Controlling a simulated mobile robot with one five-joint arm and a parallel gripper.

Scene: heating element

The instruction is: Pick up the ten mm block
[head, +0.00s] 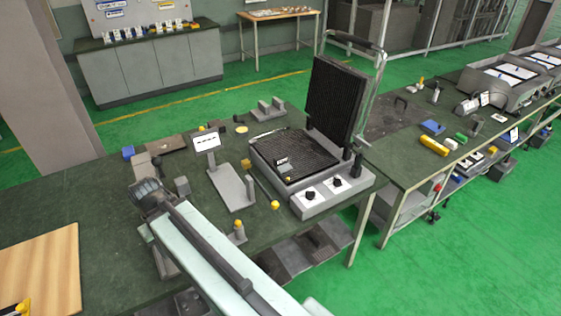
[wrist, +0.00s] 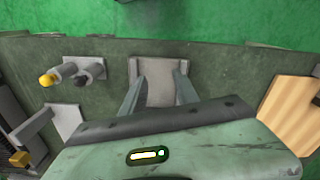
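I cannot tell which piece is the ten mm block, as no size label is legible. In the wrist view my gripper (wrist: 160,76) is open, with its two fingers spread. A light grey metal piece with raised side ridges (wrist: 157,90) lies beyond and between them; I see no grip on it. In the head view my gripper (head: 150,197) hangs over the dark green bench, its fingertips hidden. A small grey block (head: 182,186) stands to its right. A grey piece (head: 163,262) is partly hidden under my arm.
A yellow-topped peg (head: 239,232) stands right of my arm. A wooden board (head: 45,268) lies at left. A blue block (head: 128,152) sits behind. The bench between board and arm is clear.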

